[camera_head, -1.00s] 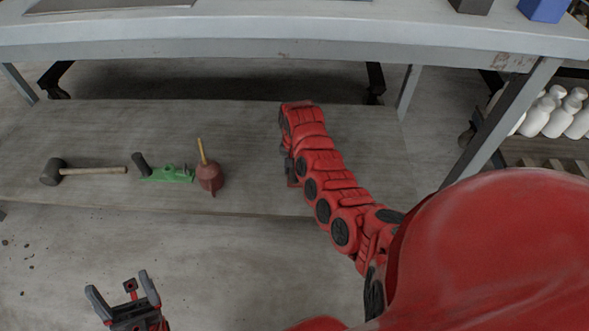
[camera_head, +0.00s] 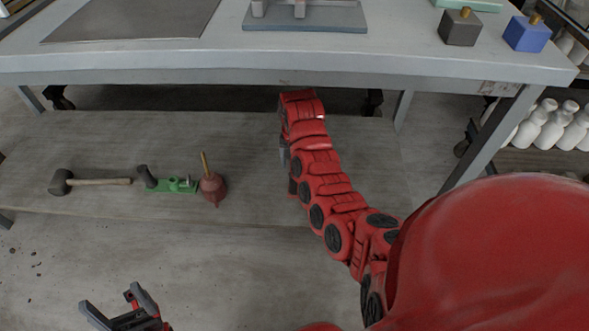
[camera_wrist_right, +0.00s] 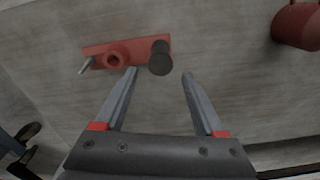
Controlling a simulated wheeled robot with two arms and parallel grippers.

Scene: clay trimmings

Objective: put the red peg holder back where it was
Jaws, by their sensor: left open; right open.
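The red peg holder (camera_wrist_right: 132,48) shows in the right wrist view as a flat red bar with a raised red ring, a thin metal pin at one end and a dark round peg (camera_wrist_right: 160,60) at the other. It lies on the grey shelf board. My right gripper (camera_wrist_right: 160,75) is open, its fingertips close to the holder's near edge on either side of the dark peg; contact cannot be told. In the head view my right arm hides most of this spot. My left gripper (camera_head: 110,298) is open and empty at the bottom left, over the floor.
A mallet (camera_head: 62,182), a green peg holder (camera_head: 175,186) and a dark red bulb with a wooden handle (camera_head: 212,188) lie on the lower shelf (camera_head: 120,140). The tabletop (camera_head: 390,45) overhangs above. A dark red object (camera_wrist_right: 298,25) is at the wrist view's upper right.

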